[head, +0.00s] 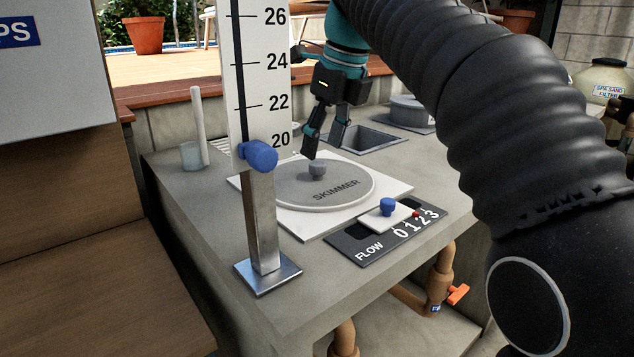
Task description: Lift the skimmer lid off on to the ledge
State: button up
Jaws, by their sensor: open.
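The skimmer lid (303,193) is a round grey disc marked SKIMMER with a small grey knob (317,169) at its middle. It lies flat on a pale square plate (397,188) on the concrete ledge (196,187). My gripper (326,150) points down just above and behind the knob, with its two dark fingers apart. Nothing shows between the fingers. I cannot tell whether the near finger touches the knob.
A white scale (250,75) with a blue knob stands on a metal post (263,225) at left front. A FLOW slider panel (385,228) lies in front of the lid. A square opening (365,138) is behind.

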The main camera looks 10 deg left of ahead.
aim_at(318, 163)
jog(key=shift+x, duration=2.6)
jog(key=shift+w, duration=0.1)
grip_shut()
